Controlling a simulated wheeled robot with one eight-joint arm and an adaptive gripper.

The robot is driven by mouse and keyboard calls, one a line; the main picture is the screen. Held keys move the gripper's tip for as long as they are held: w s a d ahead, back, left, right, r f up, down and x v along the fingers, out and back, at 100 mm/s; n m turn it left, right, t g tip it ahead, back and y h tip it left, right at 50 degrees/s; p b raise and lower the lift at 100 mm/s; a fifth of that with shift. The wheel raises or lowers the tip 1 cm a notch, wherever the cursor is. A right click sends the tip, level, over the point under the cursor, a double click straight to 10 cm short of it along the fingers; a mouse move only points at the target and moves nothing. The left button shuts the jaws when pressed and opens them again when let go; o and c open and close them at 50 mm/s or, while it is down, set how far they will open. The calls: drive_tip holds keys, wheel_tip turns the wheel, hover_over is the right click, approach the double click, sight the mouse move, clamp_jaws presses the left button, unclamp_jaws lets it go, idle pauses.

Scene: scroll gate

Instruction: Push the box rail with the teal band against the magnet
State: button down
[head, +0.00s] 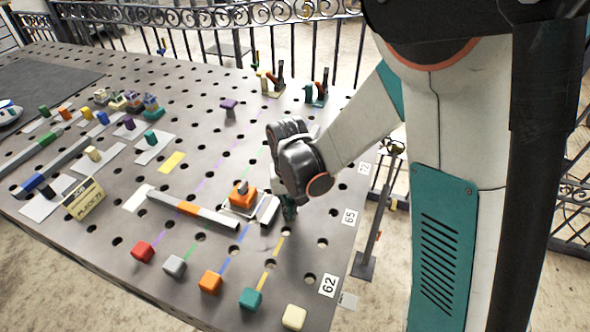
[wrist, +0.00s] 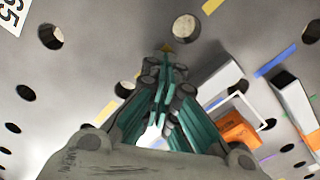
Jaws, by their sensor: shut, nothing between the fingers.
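No rail with a clearly teal band can be made out. A rail with an orange band (head: 190,208) lies mid-table in the head view. At the left lie a rail with a green band (head: 48,138) and a rail with a blue band (head: 32,183). No magnet can be identified for certain. A short grey-white block (head: 270,211) stands just left of my gripper (head: 290,215); it also shows in the wrist view (wrist: 220,86). My gripper (wrist: 166,62) is shut and empty, pointing down near the table, beside this block; contact cannot be told.
An orange block with a grey top (head: 242,194) stands in a white outline left of the grey-white block. Red, grey, orange, teal and cream cubes line the front edge. Tall pieces (head: 275,80) stand at the back. The perforated table (head: 150,270) has free room in front.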

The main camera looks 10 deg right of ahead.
sight(278, 205)
idle(0.6)
drive_tip(key=shift+w+a, duration=0.1)
drive_tip(key=shift+a, duration=0.05)
idle(0.4)
drive_tip(key=shift+w+a, duration=0.5)
drive_tip(key=shift+a, duration=0.25)
drive_tip(key=shift+w+a, duration=0.5)
drive_tip(key=shift+a, duration=0.25)
drive_tip(key=shift+w+a, duration=0.5)
drive_tip(key=shift+a, duration=0.25)
drive_tip(key=shift+d, duration=0.1)
drive_tip(key=shift+s+d+b, duration=0.35)
drive_tip(key=shift+s+d, duration=0.35)
drive_tip(key=shift+d, duration=0.25)
drive_tip(key=shift+r, duration=0.1)
drive_tip(key=shift+r+p, duration=2.75)
drive_tip(key=shift+r, duration=1.2)
